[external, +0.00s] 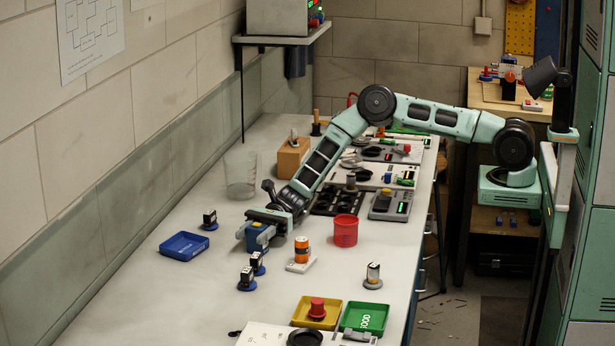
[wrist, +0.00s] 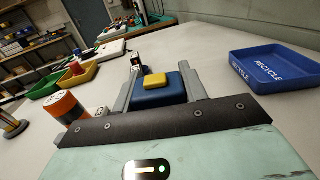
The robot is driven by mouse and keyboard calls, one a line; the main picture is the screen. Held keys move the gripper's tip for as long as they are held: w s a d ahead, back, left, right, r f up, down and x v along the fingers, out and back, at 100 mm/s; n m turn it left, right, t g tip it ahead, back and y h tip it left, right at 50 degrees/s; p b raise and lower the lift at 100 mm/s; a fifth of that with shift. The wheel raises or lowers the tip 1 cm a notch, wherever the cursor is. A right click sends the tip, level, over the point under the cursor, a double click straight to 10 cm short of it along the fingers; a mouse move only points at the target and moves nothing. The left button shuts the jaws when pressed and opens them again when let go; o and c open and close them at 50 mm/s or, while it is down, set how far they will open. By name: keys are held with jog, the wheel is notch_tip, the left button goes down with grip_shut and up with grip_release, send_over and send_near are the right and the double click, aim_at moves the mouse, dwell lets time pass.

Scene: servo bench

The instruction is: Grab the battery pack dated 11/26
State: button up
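My gripper (external: 258,236) is low over the bench, its two grey fingers on either side of a blue block with a yellow top (wrist: 154,80). The fingers look flush with the block's sides; I cannot tell whether it is clear of the bench. Two dark packs with pale labels, a near one (external: 247,278) and one just behind it (external: 258,262), stand on blue round bases. Another dark pack (external: 209,218) stands at the left. An orange cell (external: 302,250) is on a white base, and a dark-and-white one (external: 373,275) is at the right. No date is readable.
A blue RECYCLE tray (external: 184,246) lies at the left. A yellow tray (external: 328,318) with a red part and a green tray (external: 365,328) are at the front. A red cup (external: 345,230) and a clear beaker (external: 240,174) stand nearby. The left front bench is clear.

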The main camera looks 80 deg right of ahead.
jog(key=c, duration=0.5)
jog(key=shift+o, duration=0.3)
